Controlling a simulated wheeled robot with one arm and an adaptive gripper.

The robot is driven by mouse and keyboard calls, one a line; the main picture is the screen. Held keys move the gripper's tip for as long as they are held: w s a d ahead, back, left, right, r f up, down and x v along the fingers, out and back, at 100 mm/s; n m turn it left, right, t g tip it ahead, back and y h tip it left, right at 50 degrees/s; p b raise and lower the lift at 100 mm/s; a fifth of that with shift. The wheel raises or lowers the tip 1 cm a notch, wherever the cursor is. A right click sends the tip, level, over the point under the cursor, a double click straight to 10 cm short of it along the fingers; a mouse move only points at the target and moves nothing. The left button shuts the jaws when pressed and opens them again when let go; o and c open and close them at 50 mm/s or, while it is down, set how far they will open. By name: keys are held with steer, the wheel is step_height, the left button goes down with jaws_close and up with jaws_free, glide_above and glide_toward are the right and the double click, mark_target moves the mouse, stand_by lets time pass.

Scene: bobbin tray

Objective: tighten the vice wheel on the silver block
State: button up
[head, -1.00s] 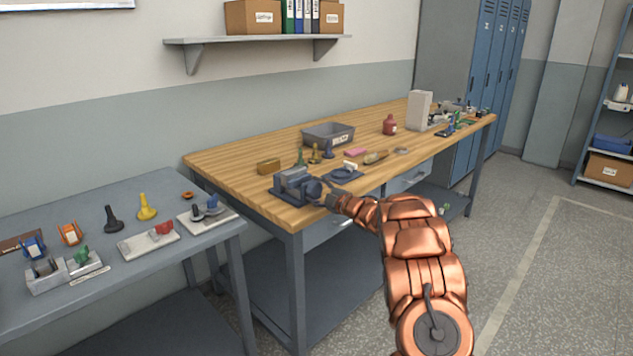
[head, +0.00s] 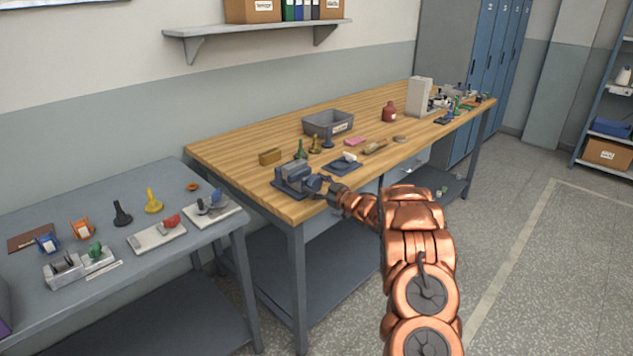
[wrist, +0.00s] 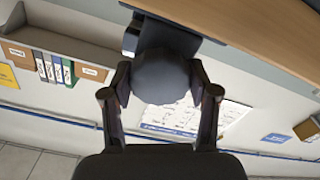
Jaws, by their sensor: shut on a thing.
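The dark grey-blue vice (head: 292,182) stands at the near left corner of the wooden workbench (head: 235,165). Its round vice wheel (head: 314,185) faces my arm. In the wrist view the dark round wheel (wrist: 160,80) sits between both fingers, with a finger on each side. My gripper (head: 329,189) is shut on the wheel; it also shows in the wrist view (wrist: 160,92). The wheel hides most of the vice from the wrist camera. I cannot make out a silver block between the jaws.
A grey table (head: 80,213) with small parts stands at left. Open floor (head: 540,270) lies to the right.

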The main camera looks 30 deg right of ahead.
stand_by(0.3)
steer(key=o, duration=1.2)
steer(key=shift+c, duration=0.2)
steer(key=shift+s, duration=0.1)
steer(key=v, duration=1.1)
steer(key=shift+s, duration=0.4)
steer(key=shift+d, duration=0.15)
